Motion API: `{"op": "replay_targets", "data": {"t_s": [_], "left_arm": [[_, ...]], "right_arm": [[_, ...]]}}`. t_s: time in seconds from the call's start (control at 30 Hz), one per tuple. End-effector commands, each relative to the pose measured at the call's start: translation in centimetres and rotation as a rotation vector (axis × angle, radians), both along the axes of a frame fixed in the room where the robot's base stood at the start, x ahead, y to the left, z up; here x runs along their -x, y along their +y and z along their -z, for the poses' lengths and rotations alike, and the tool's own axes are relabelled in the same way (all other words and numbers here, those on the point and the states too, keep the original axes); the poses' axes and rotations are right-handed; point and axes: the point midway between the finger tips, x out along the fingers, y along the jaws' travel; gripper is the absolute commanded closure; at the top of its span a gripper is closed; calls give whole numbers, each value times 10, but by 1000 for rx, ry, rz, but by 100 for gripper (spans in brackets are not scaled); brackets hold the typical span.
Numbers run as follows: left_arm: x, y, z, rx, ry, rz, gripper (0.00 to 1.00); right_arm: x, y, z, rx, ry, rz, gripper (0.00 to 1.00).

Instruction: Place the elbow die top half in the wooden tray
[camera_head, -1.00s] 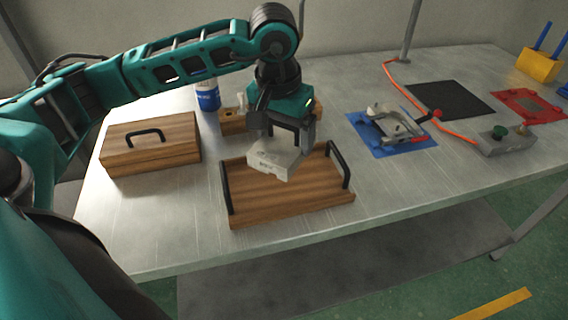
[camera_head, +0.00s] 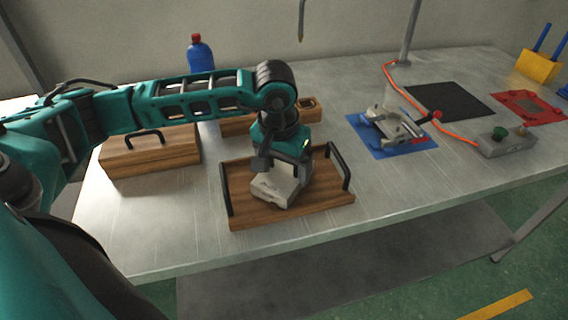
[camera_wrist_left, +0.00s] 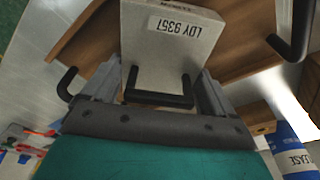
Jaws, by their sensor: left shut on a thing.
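The elbow die top half is a light grey block (camera_head: 274,187) with a printed label, seen over the wooden tray (camera_head: 325,200) in the head view. It also shows in the left wrist view (camera_wrist_left: 165,45), where the label reads "LDY 9357" and a dark handle bar crosses its near end. My left gripper (camera_head: 290,168) points down and is shut on the block, with one finger on each side of it. The block is low over the tray floor; I cannot tell whether it touches. The tray has two black handles. My right gripper is not in view.
A lidded wooden box (camera_head: 150,150) stands left of the tray. A long wooden block (camera_head: 235,125) and a blue bottle (camera_head: 200,57) are behind. A metal clamp fixture (camera_head: 395,128) on a blue mat is to the right. The table's front right is clear.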

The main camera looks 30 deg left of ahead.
Motion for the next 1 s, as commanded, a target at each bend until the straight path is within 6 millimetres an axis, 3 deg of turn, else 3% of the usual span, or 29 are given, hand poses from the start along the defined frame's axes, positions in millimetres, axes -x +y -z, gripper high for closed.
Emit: {"op": "replay_targets", "data": {"t_s": [0.07,0.1,0.2,0.57,1.0], "left_arm": [[-1,0,2,1,-4,0,77],[0,0,3,0,0,0,11],[0,0,2,0,0,0,2],[0,0,-4,0,0,0,0],[13,-1,-90,-1,-5,1,0]], "right_arm": [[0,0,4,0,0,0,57],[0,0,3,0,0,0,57],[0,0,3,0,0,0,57],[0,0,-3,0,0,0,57],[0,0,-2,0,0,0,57]]}}
